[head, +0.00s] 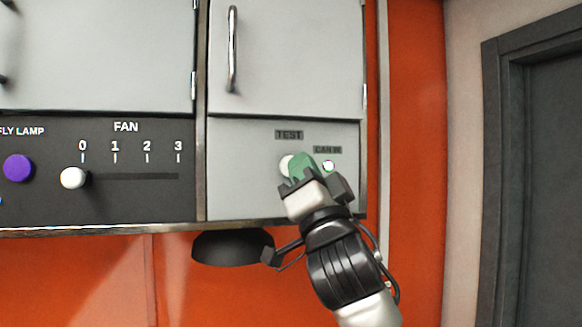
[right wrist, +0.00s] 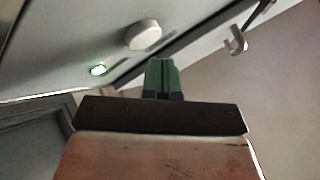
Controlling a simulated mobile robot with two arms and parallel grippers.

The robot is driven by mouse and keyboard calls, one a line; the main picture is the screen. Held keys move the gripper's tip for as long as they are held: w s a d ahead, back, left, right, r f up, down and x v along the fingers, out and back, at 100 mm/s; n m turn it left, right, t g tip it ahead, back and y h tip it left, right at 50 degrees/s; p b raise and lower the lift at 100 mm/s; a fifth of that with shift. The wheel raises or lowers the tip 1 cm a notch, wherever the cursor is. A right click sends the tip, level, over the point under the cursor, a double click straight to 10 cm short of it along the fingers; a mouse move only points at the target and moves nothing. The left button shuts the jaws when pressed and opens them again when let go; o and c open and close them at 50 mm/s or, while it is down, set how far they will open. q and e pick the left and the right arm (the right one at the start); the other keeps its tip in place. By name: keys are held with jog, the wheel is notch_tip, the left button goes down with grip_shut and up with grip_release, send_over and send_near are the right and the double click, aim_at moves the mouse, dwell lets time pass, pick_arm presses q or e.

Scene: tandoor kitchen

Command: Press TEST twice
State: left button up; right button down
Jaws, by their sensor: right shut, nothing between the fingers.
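The TEST label (head: 289,134) is on the light grey panel under the right cabinet door. Below it is a round off-white button (head: 285,165), partly hidden by my right gripper (head: 300,168). The button shows whole in the right wrist view (right wrist: 143,35), as a pale disc standing out from the panel. My right gripper is shut and empty, its green fingertips (right wrist: 163,75) in front of the panel close to the button. I cannot tell whether they touch it. A small lamp (head: 328,166) under a second label glows whitish green. My left gripper is not in view.
Left of the panel is a black FAN slider panel with a white knob (head: 73,178) at 0 and a purple button (head: 18,168). A black rounded object (head: 232,247) hangs below the cabinet. Cabinet handles (head: 232,50) stick out above. A dark door frame (head: 500,180) stands at right.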

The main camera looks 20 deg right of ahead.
jog(key=shift+w, duration=0.15)
dwell(0.5)
jog(key=shift+w, duration=0.3)
jog(key=shift+w, duration=0.45)
dwell(0.7)
jog(key=shift+s, duration=0.1)
jog(key=shift+s+b, duration=0.3)
jog(key=shift+s, duration=0.4)
jog(key=shift+s+b, duration=0.3)
jog(key=shift+s, duration=2.2)
